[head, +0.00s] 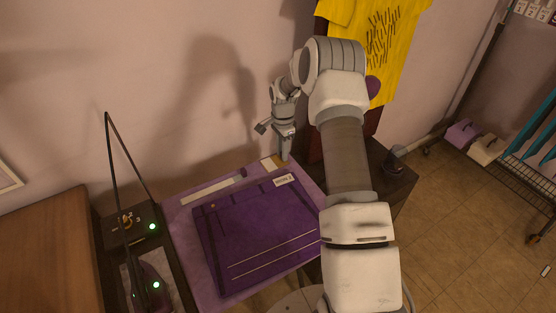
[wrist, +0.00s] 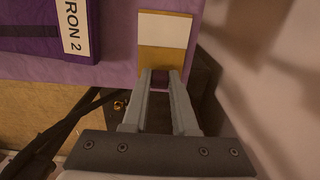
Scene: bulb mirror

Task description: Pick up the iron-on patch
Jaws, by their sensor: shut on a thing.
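My gripper (wrist: 160,76) points down at the far right corner of the purple-covered table. Its fingers are closed on a small dark maroon piece (wrist: 160,79), which looks like the iron-on patch; only a little of it shows between the fingertips. In the head view my gripper (head: 286,158) is beside a tan and white card (head: 269,163). The card also shows in the wrist view (wrist: 165,31), just beyond the fingertips. In the head view the patch cannot be made out.
A purple mat (head: 255,235) with a white "IRON 2" label covers much of the table. A pale strip (head: 207,188) lies behind it. An iron (head: 150,287) and a control box (head: 133,223) with green lights stand at left. A yellow shirt (head: 385,45) hangs behind my arm.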

